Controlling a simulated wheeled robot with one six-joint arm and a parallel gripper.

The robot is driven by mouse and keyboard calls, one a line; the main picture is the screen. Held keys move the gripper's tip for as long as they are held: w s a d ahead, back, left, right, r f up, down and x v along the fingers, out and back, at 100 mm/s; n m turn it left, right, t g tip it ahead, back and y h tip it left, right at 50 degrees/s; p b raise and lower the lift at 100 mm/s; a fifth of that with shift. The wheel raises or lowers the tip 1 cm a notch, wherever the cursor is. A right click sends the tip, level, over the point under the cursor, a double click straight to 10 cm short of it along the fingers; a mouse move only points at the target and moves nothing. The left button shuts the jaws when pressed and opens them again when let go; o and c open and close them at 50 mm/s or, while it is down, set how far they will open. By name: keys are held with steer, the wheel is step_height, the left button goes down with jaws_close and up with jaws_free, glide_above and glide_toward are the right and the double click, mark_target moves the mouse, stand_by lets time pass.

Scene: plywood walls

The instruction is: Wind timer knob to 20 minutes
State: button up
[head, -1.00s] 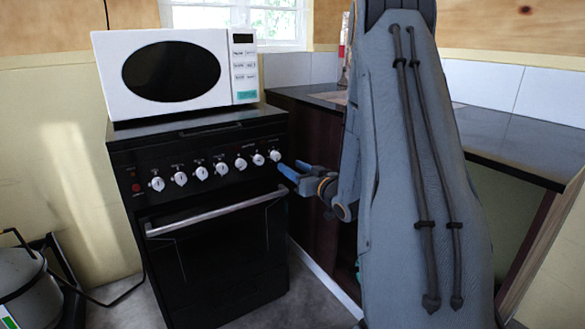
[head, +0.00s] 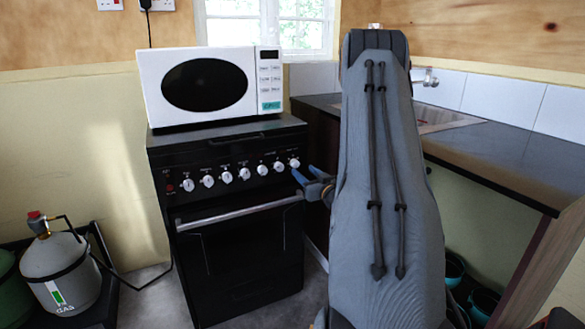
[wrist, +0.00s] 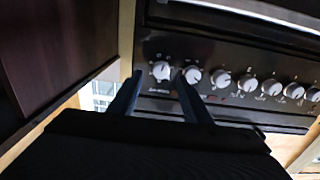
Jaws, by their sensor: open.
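A black stove (head: 245,240) carries a row of white knobs along its front panel. The knob at the right end (head: 294,163) shows in the wrist view as the leftmost knob (wrist: 161,70), in that picture's upside-down look. Printed marks surround it, but they are too small to read, so I cannot tell its setting. My gripper (head: 306,174) has blue fingers and is just below and right of this knob in the head view. In the wrist view my open gripper (wrist: 158,77) has its fingertips on either side of the knob; contact cannot be told.
The neighbouring knob (wrist: 193,75) is close to one fingertip. A white microwave (head: 208,85) stands on the stove. A horizontal oven handle (head: 240,213) crosses below the panel. A dark counter (head: 500,150) is at right, and a gas cylinder (head: 62,268) at left.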

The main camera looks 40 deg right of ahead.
mark_target(296, 165)
steer(key=shift+x, duration=2.6)
steer(key=shift+a, duration=0.15)
steer(key=c, duration=1)
steer(key=shift+c, duration=0.2)
steer(key=o, duration=1)
steer(key=shift+o, duration=0.2)
steer(key=v, duration=0.7)
steer(key=shift+s, duration=0.4)
steer(key=shift+a, duration=0.1)
